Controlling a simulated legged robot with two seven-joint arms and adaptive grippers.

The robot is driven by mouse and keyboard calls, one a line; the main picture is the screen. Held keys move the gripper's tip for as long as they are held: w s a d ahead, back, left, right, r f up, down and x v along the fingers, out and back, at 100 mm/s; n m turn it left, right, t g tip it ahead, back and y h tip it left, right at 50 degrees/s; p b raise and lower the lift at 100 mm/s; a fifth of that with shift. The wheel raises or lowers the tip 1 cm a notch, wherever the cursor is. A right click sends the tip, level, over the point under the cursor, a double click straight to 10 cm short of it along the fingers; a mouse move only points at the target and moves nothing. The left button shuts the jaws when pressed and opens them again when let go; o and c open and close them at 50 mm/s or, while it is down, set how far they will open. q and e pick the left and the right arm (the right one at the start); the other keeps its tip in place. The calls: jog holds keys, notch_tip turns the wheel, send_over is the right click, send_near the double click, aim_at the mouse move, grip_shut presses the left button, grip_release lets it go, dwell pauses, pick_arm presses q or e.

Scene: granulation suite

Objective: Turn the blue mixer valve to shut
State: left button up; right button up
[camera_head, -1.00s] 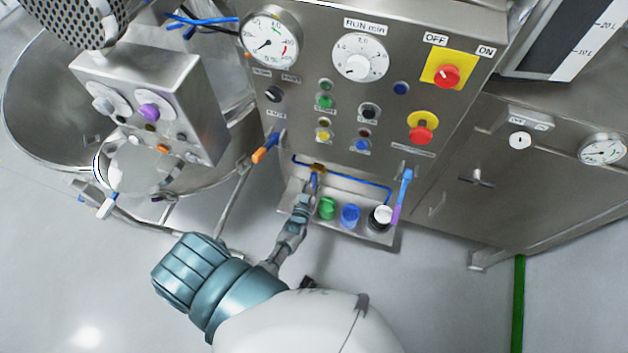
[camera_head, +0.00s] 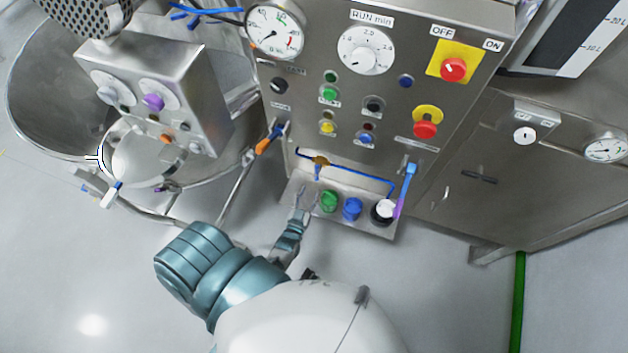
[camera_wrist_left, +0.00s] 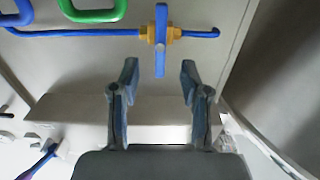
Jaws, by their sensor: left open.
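The blue mixer valve has a brass body (camera_head: 320,161) on a thin blue pipe (camera_head: 360,178), low on the steel control panel. Its blue lever (camera_wrist_left: 160,40) stands crosswise to the pipe in the left wrist view. My left gripper (camera_head: 304,192) is open and empty, just below the valve in the head view. In the left wrist view its two fingers (camera_wrist_left: 158,80) are spread, with the lever's lower end centred between the tips and no finger visibly touching it. My right gripper is out of view.
A ledge below the valve bears a green knob (camera_head: 329,201), a blue knob (camera_head: 352,208) and a black-and-white knob (camera_head: 383,210). A blue-purple lever (camera_head: 405,190) is to the right, an orange-tipped handle (camera_head: 268,141) to the left. Open floor lies below.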

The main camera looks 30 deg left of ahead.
pick_arm(q)
jog(key=shift+v, duration=1.6)
